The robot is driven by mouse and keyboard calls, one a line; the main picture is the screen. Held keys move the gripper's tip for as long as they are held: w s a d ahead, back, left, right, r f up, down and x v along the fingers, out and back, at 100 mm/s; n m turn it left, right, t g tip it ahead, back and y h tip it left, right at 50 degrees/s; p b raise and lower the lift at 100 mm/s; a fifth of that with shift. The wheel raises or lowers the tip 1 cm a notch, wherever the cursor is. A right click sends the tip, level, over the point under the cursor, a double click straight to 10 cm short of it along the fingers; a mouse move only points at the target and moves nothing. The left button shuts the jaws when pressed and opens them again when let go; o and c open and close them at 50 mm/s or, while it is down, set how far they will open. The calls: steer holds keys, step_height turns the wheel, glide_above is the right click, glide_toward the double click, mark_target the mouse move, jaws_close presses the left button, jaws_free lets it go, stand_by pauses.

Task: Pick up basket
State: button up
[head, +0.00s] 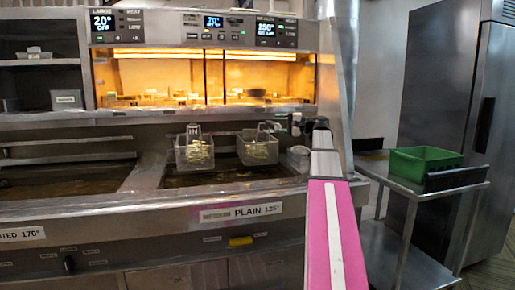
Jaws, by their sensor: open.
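Two wire fry baskets with pale fries in them hang side by side over the fryer vat, the left basket (194,155) and the right basket (257,150). Each has a handle standing up at its back. My pink and white arm reaches forward from the bottom of the head view. My gripper (292,124) is small and dark at the arm's far end, just right of the right basket's handle (269,127). It is open and holds nothing that I can see. I cannot tell whether it touches the handle.
The fryer vat (225,178) holds dark oil, behind a steel front edge labelled PLAIN (240,212). A lit warming cabinet (205,78) stands behind. At right are a steel side table (400,181) with a green bin (425,161) and a tall steel fridge (445,80).

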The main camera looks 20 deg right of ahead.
mark_target(269, 123)
steer(key=x, duration=0.4)
steer(key=shift+w+a+f, duration=0.1)
steer(key=shift+w+a, duration=0.05)
steer(key=shift+a, duration=0.15)
jaws_close()
